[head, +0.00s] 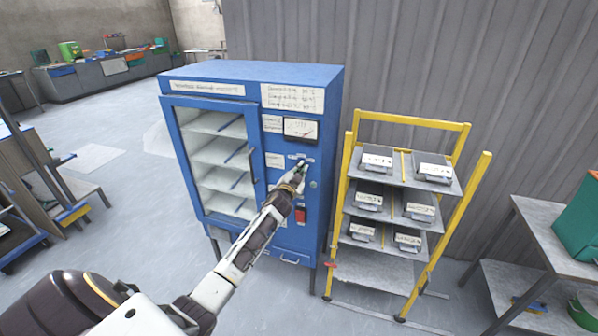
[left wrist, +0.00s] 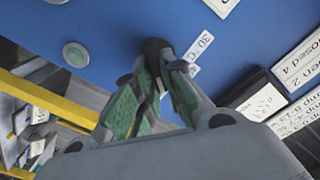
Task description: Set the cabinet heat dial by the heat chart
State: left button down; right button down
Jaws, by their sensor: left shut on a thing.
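The blue cabinet (head: 305,220) stands against the wall, with a glass door (head: 215,160) showing several shelves. A white chart (head: 293,98) with lines of text, too small to read, is at the top right of its front. My left gripper (head: 301,170) reaches the control panel below the gauge (head: 300,129). In the left wrist view my left gripper (left wrist: 165,75) has its green-padded fingers closed around the black dial (left wrist: 152,47). A scale label reading 30 C (left wrist: 200,45) is beside the dial. The dial's pointer is hidden. My right gripper is not in view.
A yellow-framed rack (head: 412,119) with several grey boxes stands close to the cabinet's right. A red switch (head: 300,215) is below the dial. A grey table (head: 560,240) is at the far right. Open floor lies left of the cabinet.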

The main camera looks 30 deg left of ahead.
pick_arm(q)
jog(key=shift+m, duration=0.6)
jog(key=shift+f, duration=0.1)
jog(key=c, duration=1.5)
grip_release()
jog(key=shift+s+d, duration=0.1)
jog(key=shift+s, duration=0.05)
jog(key=shift+v, duration=5.8)
